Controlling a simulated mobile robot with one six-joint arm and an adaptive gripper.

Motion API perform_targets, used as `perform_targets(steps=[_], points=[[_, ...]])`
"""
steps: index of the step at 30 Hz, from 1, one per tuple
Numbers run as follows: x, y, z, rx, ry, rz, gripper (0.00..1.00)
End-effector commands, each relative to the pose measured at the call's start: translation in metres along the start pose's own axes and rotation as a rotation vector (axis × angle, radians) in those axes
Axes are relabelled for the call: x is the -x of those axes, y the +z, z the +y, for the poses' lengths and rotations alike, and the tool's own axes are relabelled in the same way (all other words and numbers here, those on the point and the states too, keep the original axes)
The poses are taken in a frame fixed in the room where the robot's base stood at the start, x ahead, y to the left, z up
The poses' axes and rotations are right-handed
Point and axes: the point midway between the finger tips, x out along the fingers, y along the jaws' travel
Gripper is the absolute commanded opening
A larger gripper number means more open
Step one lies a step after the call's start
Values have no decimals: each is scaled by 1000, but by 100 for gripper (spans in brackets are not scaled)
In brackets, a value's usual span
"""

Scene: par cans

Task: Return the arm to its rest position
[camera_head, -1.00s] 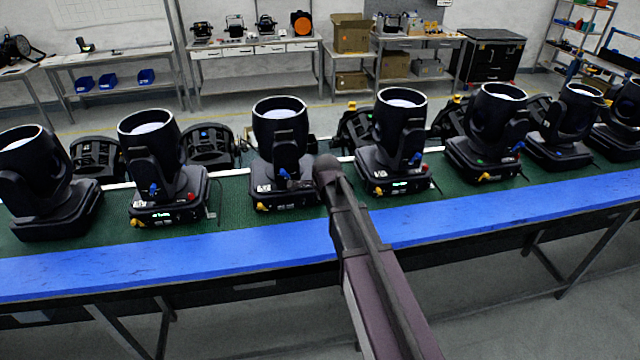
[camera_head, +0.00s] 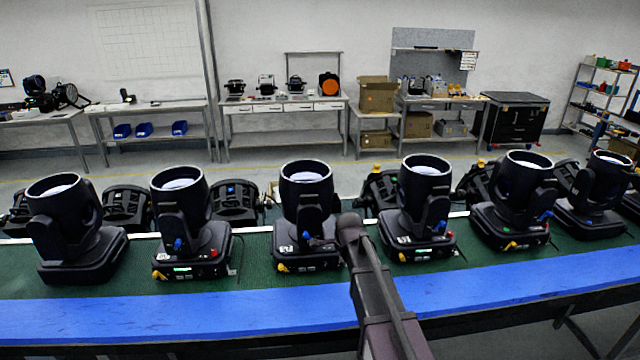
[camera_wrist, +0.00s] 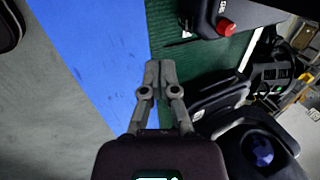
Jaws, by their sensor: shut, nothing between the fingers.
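My gripper (camera_wrist: 158,78) shows in the wrist view with its two fingers together and nothing between them. It is over the boundary of the blue front strip (camera_wrist: 95,50) and the green table top (camera_wrist: 200,62). In the head view my arm reaches up from the bottom right of centre, and its far end is in front of the row of par cans, between a middle can (camera_head: 306,200) and the can to its right (camera_head: 420,205). The fingers are hidden in the head view.
Several black par cans stand upright along the green table, including ones at the left (camera_head: 70,225) and right (camera_head: 518,198). The blue strip (camera_head: 200,315) is clear. Behind are a workbench (camera_head: 285,108), cardboard boxes (camera_head: 378,95) and a black case (camera_head: 513,120).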

Motion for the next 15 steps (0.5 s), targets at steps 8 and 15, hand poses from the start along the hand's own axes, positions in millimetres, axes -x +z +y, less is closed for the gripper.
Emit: perform_targets(steps=[8,15], points=[[-2,-5,27,131,36,0,0],[-4,-14,79,418,111,-17,0]])
